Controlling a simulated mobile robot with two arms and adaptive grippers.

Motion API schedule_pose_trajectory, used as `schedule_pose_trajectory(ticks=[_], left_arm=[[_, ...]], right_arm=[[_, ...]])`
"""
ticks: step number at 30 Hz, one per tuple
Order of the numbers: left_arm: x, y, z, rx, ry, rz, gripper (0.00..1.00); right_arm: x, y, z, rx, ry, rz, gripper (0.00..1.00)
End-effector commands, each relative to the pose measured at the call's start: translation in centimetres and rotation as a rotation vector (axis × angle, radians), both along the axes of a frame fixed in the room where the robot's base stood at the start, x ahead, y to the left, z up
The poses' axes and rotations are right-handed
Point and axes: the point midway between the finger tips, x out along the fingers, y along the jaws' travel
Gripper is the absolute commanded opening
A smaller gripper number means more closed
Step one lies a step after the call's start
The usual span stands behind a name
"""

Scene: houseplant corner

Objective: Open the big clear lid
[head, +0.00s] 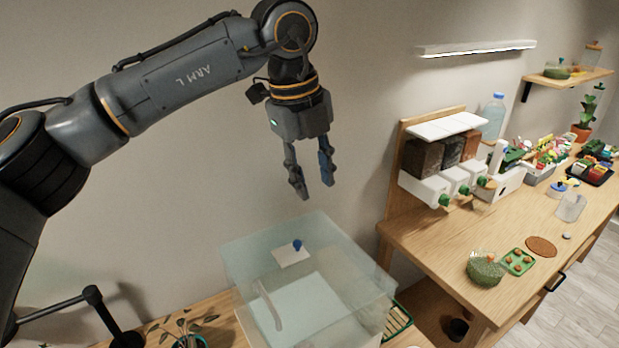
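The big clear lid (345,247) is the see-through top of a clear box (345,312) at the bottom middle of the head view. The lid looks shut on the box. A small blue knob (297,244) stands over a white patch at the lid's left part. My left gripper (316,192) hangs above the lid, pointing down, with its two fingers apart and nothing between them. It is higher than the blue knob and clear of it. My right gripper is not in view.
A wooden bench (420,255) stands to the right, with a dispenser rack (440,160), a glass bowl (485,268) and a green tray (518,261). A plant (187,335) stands left of the box. A wall lies behind; the air around my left gripper is free.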

Motion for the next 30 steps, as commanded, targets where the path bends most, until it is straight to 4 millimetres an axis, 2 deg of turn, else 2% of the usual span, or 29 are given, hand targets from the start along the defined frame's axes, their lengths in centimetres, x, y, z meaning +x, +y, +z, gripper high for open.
schedule_pose_trajectory(ticks=[1,13,24,30], left_arm=[[0.0,-0.1,0.7,0.0,0.0,-0.001,0.34],[0.5,-0.9,3.3,0.001,-0.001,-0.001,0.34],[1.0,-1.5,5.2,0.0,0.0,0.0,0.34],[1.0,-1.5,5.4,0.001,0.0,-0.001,0.34]], right_arm=[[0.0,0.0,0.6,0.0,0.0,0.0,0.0],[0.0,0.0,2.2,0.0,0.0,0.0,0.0],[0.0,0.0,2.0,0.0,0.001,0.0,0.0],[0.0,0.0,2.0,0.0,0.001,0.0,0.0]])
